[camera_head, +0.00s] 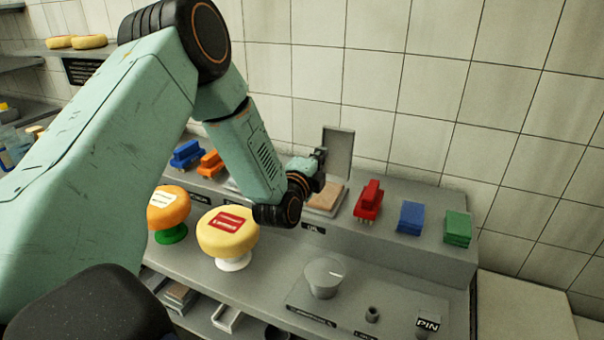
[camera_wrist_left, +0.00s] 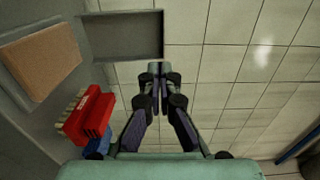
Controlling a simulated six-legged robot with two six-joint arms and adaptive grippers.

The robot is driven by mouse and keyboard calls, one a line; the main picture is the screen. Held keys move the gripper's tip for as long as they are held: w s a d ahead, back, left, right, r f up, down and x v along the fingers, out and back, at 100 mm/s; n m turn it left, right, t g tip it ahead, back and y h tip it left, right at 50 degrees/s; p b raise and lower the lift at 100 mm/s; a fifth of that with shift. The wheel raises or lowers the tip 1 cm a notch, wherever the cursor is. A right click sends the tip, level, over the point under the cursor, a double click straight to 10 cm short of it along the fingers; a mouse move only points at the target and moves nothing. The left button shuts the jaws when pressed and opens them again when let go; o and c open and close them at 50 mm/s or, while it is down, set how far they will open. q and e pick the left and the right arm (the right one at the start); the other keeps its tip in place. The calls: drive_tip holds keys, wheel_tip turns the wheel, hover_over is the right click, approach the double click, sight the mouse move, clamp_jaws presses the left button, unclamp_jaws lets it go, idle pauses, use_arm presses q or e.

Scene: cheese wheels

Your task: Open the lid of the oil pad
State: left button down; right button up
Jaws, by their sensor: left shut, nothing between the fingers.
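The oil pad (camera_head: 324,202) sits on the raised back shelf, with a tan pad in a grey case. Its grey lid (camera_head: 340,152) stands upright, open, at the back of the case. In the left wrist view the lid (camera_wrist_left: 122,38) is at the top and the tan pad (camera_wrist_left: 42,60) at the upper left. My left gripper (camera_head: 320,158) is by the lid's left side, shut and empty. In the left wrist view its fingertips (camera_wrist_left: 153,72) are together close to the lid's edge; whether they touch it I cannot tell. My right gripper is not in view.
A red stamp (camera_head: 368,200), a blue block (camera_head: 410,217) and a green block (camera_head: 457,228) stand right of the pad. A yellow cheese wheel (camera_head: 227,236) on a white stand and an orange one (camera_head: 168,210) are in front. The tiled wall is behind.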

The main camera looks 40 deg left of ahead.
use_arm(q)
drive_tip(key=r+v, duration=0.1)
drive_tip(key=v, duration=1)
drive_tip(key=shift+r+p, duration=0.2)
drive_tip(key=shift+p, duration=0.1)
